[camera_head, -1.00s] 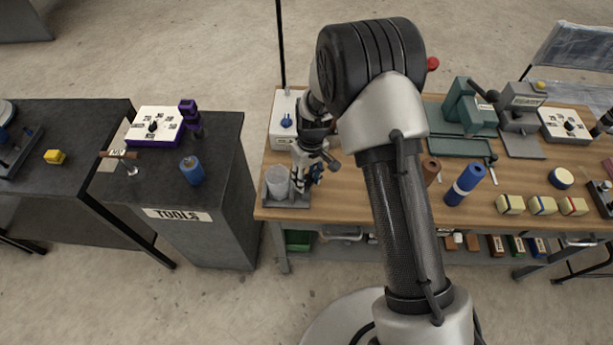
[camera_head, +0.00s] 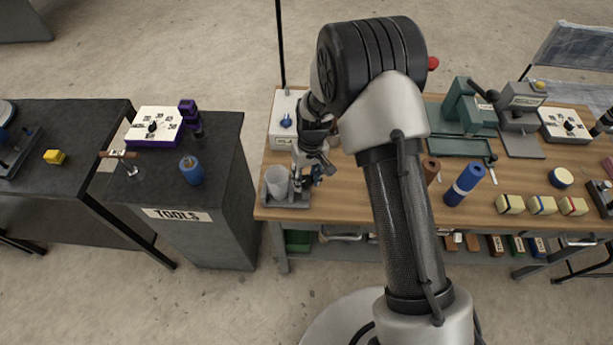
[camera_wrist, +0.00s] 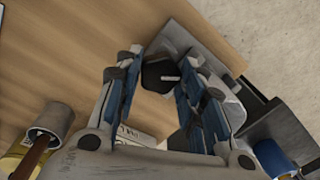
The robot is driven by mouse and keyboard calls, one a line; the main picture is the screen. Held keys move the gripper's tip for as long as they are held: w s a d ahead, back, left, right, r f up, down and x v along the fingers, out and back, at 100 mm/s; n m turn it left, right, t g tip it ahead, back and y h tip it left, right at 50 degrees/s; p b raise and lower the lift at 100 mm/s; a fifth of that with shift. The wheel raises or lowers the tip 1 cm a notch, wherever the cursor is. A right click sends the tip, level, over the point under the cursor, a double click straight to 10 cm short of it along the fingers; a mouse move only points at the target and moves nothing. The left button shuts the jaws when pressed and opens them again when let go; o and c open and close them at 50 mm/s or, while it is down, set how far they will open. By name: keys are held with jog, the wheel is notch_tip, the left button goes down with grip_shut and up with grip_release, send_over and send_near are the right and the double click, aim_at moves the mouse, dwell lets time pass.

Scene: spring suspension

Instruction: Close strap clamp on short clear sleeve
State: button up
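A pale grey, see-through-looking cylinder (camera_head: 277,181) stands upright in a small grey tray (camera_head: 271,202) at the bench's front left corner. It may be the short clear sleeve; I cannot tell for sure. My gripper (camera_head: 308,182) is just right of it, low over the tray's right side. In the wrist view, my gripper (camera_wrist: 163,62) has its blue-padded fingers apart. A small black block (camera_wrist: 160,74) with a pale label shows between the fingertips, with gaps at its sides. It may be the strap clamp. The tray (camera_wrist: 207,38) also shows there, beyond the right finger.
A white box (camera_head: 284,118) with a blue knob stands behind the tray. Blue and brown cylinders (camera_head: 464,184), several pale blocks (camera_head: 541,205) and green machines (camera_head: 467,112) occupy the bench's right. A dark tools cabinet (camera_head: 222,175) stands left, across a narrow gap.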

jog(key=o, duration=0.4)
